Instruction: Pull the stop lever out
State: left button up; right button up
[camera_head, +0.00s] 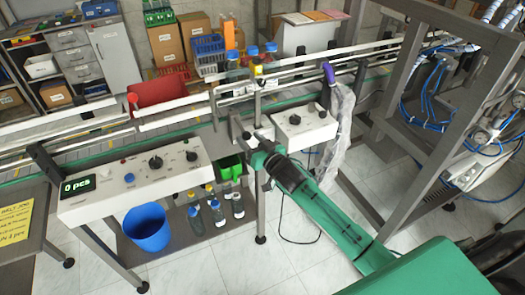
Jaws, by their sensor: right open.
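My right gripper (260,149) is at the end of the green arm that comes in from the lower right. It is open at the front side of the conveyor, close to a small white block (240,128) with dark parts on it. I cannot make out the stop lever for certain. The gripper and its dark wrist cover part of this spot, and I cannot tell whether a finger touches anything. My left gripper is not in view.
The conveyor (85,143) runs across, with a red bin (157,95) beside it. A control panel (130,180) stands left, and a knob box (304,127) right of the gripper. A blue bucket (147,227) and several bottles are below. A grey frame (440,140) stands right.

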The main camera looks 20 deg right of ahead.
jog(key=b+v, duration=0.2)
jog(key=v, duration=1.1)
jog(key=shift+s+b, duration=0.2)
jog(key=shift+b, duration=0.2)
jog(key=shift+d, duration=0.1)
jog(key=s+d+f+g+h, duration=0.1)
jog(key=d+f+g, duration=0.1)
jog(key=f, duration=0.9)
jog(key=d+f+g+h, duration=0.2)
jog(key=f, duration=1)
jog(key=s+f+g, duration=0.2)
jog(key=s+f, duration=0.2)
jog(key=f, duration=0.5)
jog(key=s+f+g, duration=0.2)
jog(key=s+f, duration=0.3)
jog(key=f, duration=0.3)
jog(key=s+f+g+h, duration=0.1)
jog(key=s+f+g, duration=0.4)
jog(key=s+f, duration=1.35)
jog(key=s+a+f+n+g, duration=0.1)
jog(key=s+a+f, duration=0.1)
jog(key=s, duration=0.7)
jog(key=s+a+f+n+g, duration=0.1)
jog(key=s+f, duration=0.3)
jog(key=s, duration=0.5)
jog(key=shift+s+a+g, duration=0.3)
jog(key=shift+a+g, duration=0.25)
jog(key=shift+g, duration=0.25)
